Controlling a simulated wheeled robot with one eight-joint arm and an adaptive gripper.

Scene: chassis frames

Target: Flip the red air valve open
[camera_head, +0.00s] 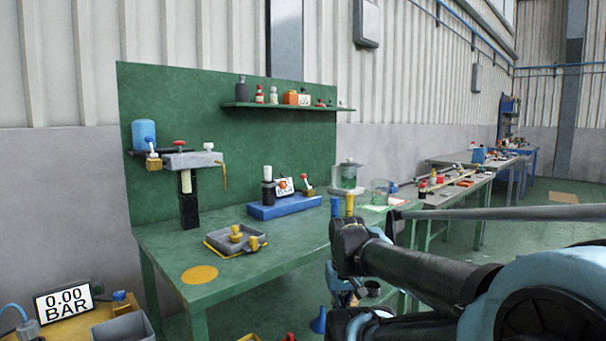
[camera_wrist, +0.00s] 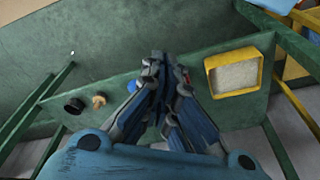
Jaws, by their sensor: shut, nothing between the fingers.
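A red-topped valve (camera_head: 180,145) sits on a grey block at the left of the green bench's back panel. A smaller red-topped fitting (camera_head: 305,179) stands at the right end of a blue base beside a small display. I cannot tell which is the air valve, or whether either is open. My gripper (camera_head: 341,284) hangs low, in front of the bench's right side and apart from both. In the wrist view my gripper (camera_wrist: 165,64) is shut and empty, above a green surface. No red valve is seen in the wrist view.
The green bench top (camera_head: 225,285) carries a grey tray (camera_head: 216,243) with yellow fittings. A pressure display (camera_head: 63,303) reads 0.00 BAR at lower left. The wrist view shows a yellow-rimmed box (camera_wrist: 209,75), a black cup (camera_wrist: 73,105) and green frame legs around my gripper.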

